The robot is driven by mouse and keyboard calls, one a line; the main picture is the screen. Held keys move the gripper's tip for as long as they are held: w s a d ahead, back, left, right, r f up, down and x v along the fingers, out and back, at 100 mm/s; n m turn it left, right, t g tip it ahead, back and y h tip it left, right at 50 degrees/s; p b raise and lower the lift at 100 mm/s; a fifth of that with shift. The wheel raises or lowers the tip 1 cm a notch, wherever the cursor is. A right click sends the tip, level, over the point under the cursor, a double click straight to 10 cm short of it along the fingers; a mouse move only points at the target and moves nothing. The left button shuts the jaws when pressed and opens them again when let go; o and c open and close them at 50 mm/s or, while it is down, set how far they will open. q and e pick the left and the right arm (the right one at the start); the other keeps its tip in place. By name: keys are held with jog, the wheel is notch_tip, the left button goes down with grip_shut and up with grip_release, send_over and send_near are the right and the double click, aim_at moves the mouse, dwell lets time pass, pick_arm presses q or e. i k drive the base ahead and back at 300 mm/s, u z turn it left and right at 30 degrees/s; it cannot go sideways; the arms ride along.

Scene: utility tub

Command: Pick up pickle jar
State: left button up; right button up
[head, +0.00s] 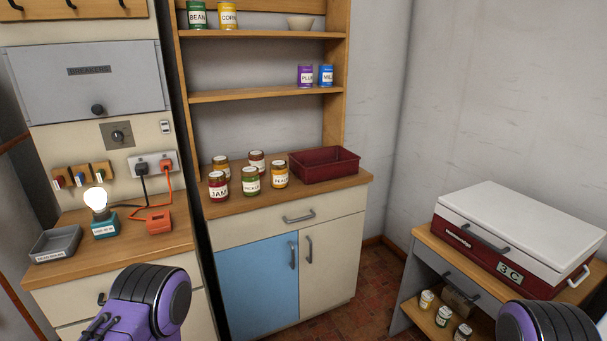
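The pickle jar (251,181) is a small glass jar with green contents, a white label and a brownish lid. It stands upright on the wooden counter (225,208) of the cabinet with the blue door, between the jam jar (218,186) and the peach jar (280,175). My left arm shows at the lower left and my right arm at the lower right, both purple and black. Both arms are well apart from the jar. Neither gripper's fingers can be seen.
Two more jars (221,164) stand behind, and a dark red tray (325,164) sits to the right on the counter. Shelves with cans rise above. A lit bulb lamp (97,201) and grey tray (55,243) are at left. A red-and-white cooler (515,240) stands at right.

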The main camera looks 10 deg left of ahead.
aim_at(252, 187)
jog(key=z, duration=0.35)
jog(key=i, duration=0.7)
jog(key=u, duration=0.55)
jog(key=i, duration=0.9)
jog(key=u, duration=0.9)
